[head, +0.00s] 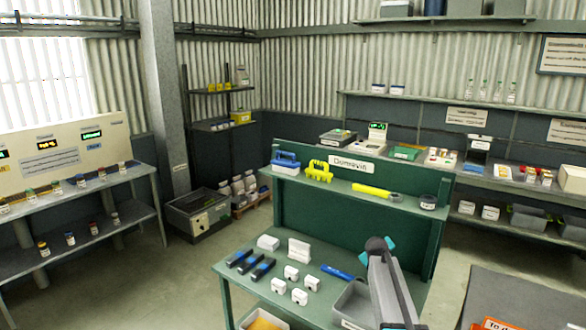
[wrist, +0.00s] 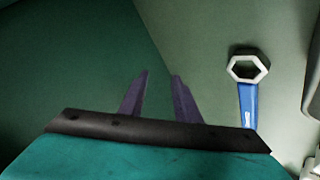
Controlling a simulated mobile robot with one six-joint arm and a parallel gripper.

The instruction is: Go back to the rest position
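My gripper (wrist: 160,76) shows in the wrist view with its two dark fingers apart and nothing between them. It hangs over the green workbench (head: 255,308). A blue wrench with a pale hexagonal ring end (wrist: 247,100) lies to the right of the fingers in the wrist view, apart from them. In the head view the blue wrench (head: 337,272) lies on the bench top, left of my arm. My arm rises over the right part of the bench, and the fingertips cannot be made out there.
White blocks (head: 299,249), dark blue-and-black tools (head: 251,262) and small white parts (head: 292,273) lie on the bench. A grey bin (head: 352,303) stands beside my arm. The raised shelf behind holds a yellow tool (head: 371,191) and a dark cup (head: 428,202).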

